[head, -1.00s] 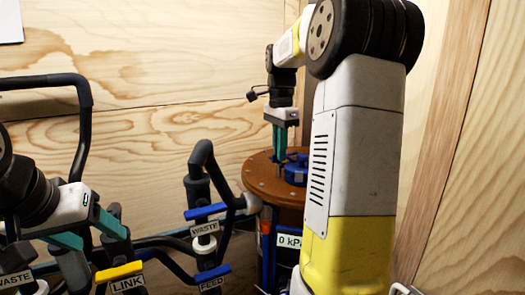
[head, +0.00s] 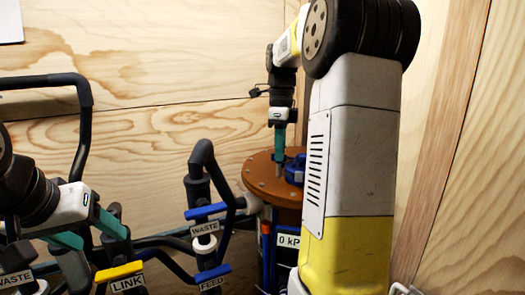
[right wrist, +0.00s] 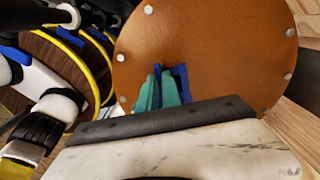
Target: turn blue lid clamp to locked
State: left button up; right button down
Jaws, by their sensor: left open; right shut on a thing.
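The blue lid clamp (head: 295,170) sits on the round brown lid (head: 262,180) of a vessel, partly hidden by my right arm. My right gripper (head: 280,150) points down onto the lid at the clamp. In the right wrist view, the teal fingers (right wrist: 166,92) are shut on the blue clamp (right wrist: 183,78), whose blue edges show beside them. The fingers hide much of the clamp, so I cannot tell whether it is locked. My left gripper (head: 103,236) is open and empty, near the yellow-handled LINK valve (head: 119,271).
Blue-handled WASTE (head: 206,211) and FEED (head: 212,273) valves stand on dark pipes left of the vessel. Wooden walls close in behind and at right. Yellow-rimmed round parts (right wrist: 88,60) show in the right wrist view.

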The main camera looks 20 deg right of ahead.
jog(key=shift+r, duration=0.1)
dwell(0.4)
jog(key=c, duration=1.5)
grip_release()
jog(key=shift+c, duration=0.2)
notch_tip(320, 180, up, 7)
jog(key=shift+r, duration=0.35)
